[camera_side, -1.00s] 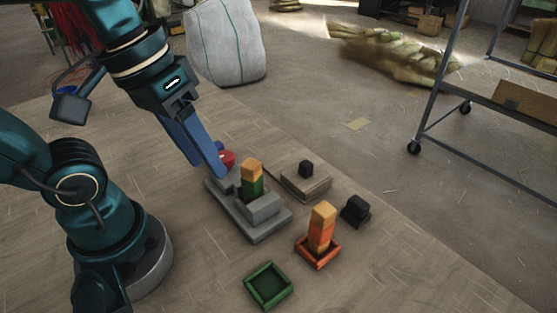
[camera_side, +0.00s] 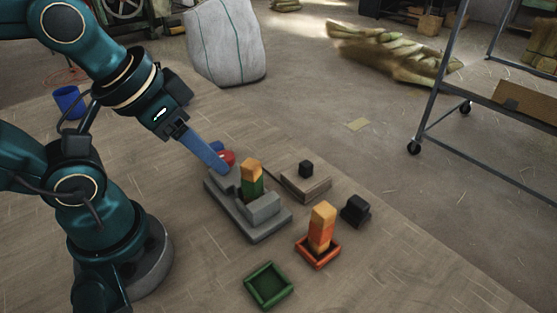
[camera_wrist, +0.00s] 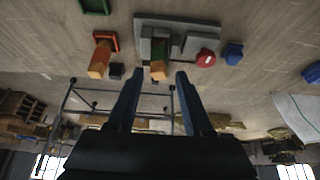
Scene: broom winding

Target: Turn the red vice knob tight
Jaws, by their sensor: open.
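The red vice knob (camera_side: 227,157) sits at the back left end of the grey vice (camera_side: 263,232). In the wrist view the knob (camera_wrist: 206,58) is beyond the right fingertip. A green block with an orange top (camera_side: 251,178) stands upright between the vice jaws. My gripper (camera_side: 222,168) slants down from the upper left, its fingertips close to the knob in the side view; I cannot tell whether they touch it. In the wrist view my gripper (camera_wrist: 157,76) has its two blue fingers well apart, with nothing held between them.
A small blue object (camera_wrist: 233,53) stands close to the knob. An orange tray (camera_side: 319,257) holds an orange block. An empty green tray (camera_side: 268,287), a wooden block with a black knob (camera_side: 306,184) and a black piece (camera_side: 355,210) are nearby. A blue cup (camera_side: 68,101) stands farther left.

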